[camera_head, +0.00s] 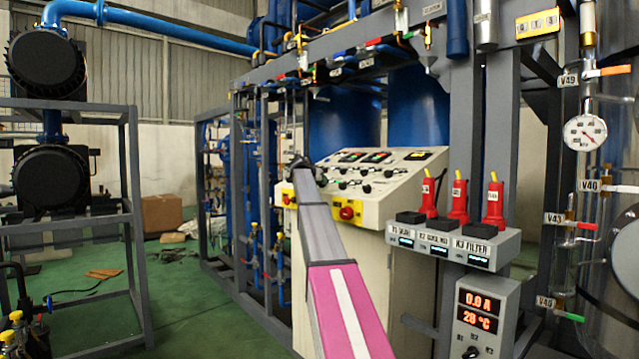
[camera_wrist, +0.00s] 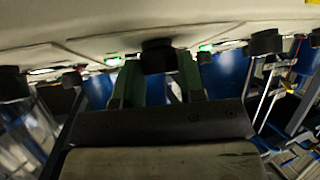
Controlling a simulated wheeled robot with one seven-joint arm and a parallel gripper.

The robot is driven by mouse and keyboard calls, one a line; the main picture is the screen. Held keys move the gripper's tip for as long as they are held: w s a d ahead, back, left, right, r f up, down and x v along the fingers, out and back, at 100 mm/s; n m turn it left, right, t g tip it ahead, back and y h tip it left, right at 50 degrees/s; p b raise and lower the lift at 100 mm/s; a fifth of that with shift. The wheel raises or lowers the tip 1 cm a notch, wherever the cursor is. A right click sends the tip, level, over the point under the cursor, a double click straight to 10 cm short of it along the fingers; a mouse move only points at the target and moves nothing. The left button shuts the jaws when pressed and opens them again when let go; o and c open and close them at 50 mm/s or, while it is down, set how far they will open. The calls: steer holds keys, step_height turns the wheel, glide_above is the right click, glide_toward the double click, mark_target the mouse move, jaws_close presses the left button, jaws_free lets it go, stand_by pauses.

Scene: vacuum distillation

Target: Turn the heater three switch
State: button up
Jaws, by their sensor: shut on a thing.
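My gripper (camera_head: 302,172) is at the left end of the sloped cream control panel (camera_head: 405,190). In the wrist view my gripper (camera_wrist: 158,72) has its two green fingers on either side of a black knob (camera_wrist: 157,50), shut on it. Small green lights show on the panel beside the knob. Several similar black knobs sit on the panel, one of them to the right in the wrist view (camera_wrist: 265,42). Their labels are too small to read, so I cannot tell which knob is the heater three switch. My arm hides part of the panel front.
A red emergency button (camera_head: 348,213) sits on the panel's yellow front plate. A grey box (camera_head: 485,315) with red readouts and a small knob stands at the lower right. Red-handled units (camera_head: 458,200) are above it. Green floor (camera_head: 190,320) is open at the left.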

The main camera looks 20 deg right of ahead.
steer(key=n+t+y, duration=0.1)
steer(key=n, duration=0.1)
steer(key=n+y, duration=0.1)
steer(key=n, duration=0.1)
steer(key=shift+s+d+t+y, duration=0.1)
steer(key=shift+s+t+y, duration=0.05)
steer(key=shift+t+y, duration=0.2)
steer(key=shift+d+r+n+t+y, duration=0.1)
steer(key=shift+n+t+y, duration=0.35)
steer(key=shift+n+y, duration=1.2)
steer(key=shift+n, duration=0.35)
steer(key=o, duration=0.9)
steer(key=v, duration=1)
steer(key=shift+s+a, duration=0.3)
